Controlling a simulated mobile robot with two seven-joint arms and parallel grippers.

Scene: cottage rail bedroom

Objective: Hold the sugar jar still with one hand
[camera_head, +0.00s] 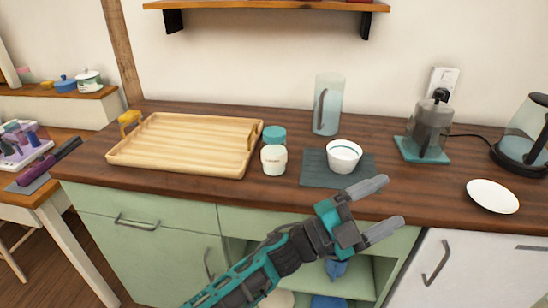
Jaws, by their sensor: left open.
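The sugar jar (273,160) is a small white jar with dark lettering. It stands upright on the wooden counter between the tray and the dark mat. A teal round thing (274,136), perhaps a lid or a second jar, shows right behind it; I cannot tell whether they touch. My left gripper (385,206) is open and empty, in front of the counter edge, to the right of the jar and apart from it. My right gripper is not in view.
A wooden tray (185,142) lies left of the jar. A white bowl (343,160) stands on a dark mat (317,177) to the right. A clear pitcher (328,105), a grinder (430,130), a kettle (522,145) and a white plate (492,196) stand farther right.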

